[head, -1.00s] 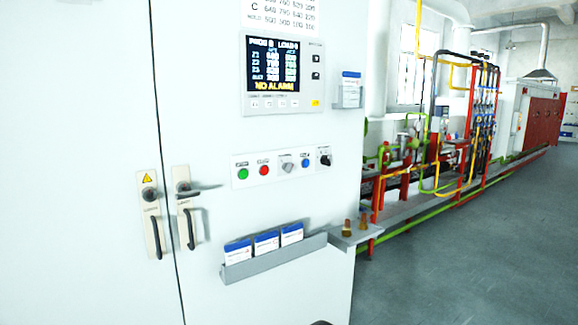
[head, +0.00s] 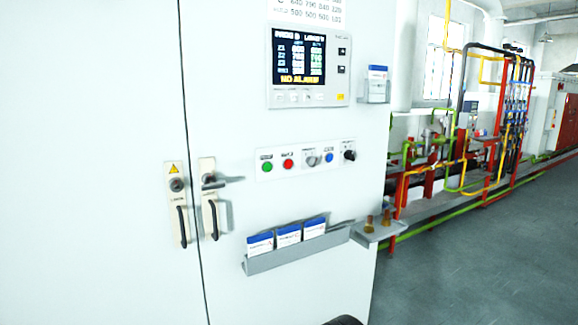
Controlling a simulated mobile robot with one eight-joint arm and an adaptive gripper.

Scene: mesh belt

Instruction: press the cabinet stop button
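The white cabinet (head: 300,215) fills the left and middle of the head view. Its button strip (head: 308,159) holds a green button (head: 267,167), a red button (head: 288,163), a grey selector knob (head: 311,159), a blue button (head: 329,157) and a black knob (head: 349,155). The small labels above them are too blurred to read, so I cannot confirm from them which is the stop button. My gripper's fingers are not in view. A dark rounded shape shows at the bottom edge, and I cannot tell what it is.
A display panel (head: 309,66) sits above the strip. A grey rack (head: 297,251) with white-and-blue cards juts out below it, with a small shelf (head: 377,234) beside. Door handles (head: 211,204) stick out at left. Coloured pipes (head: 490,130) stand right; the grey floor (head: 480,255) is open.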

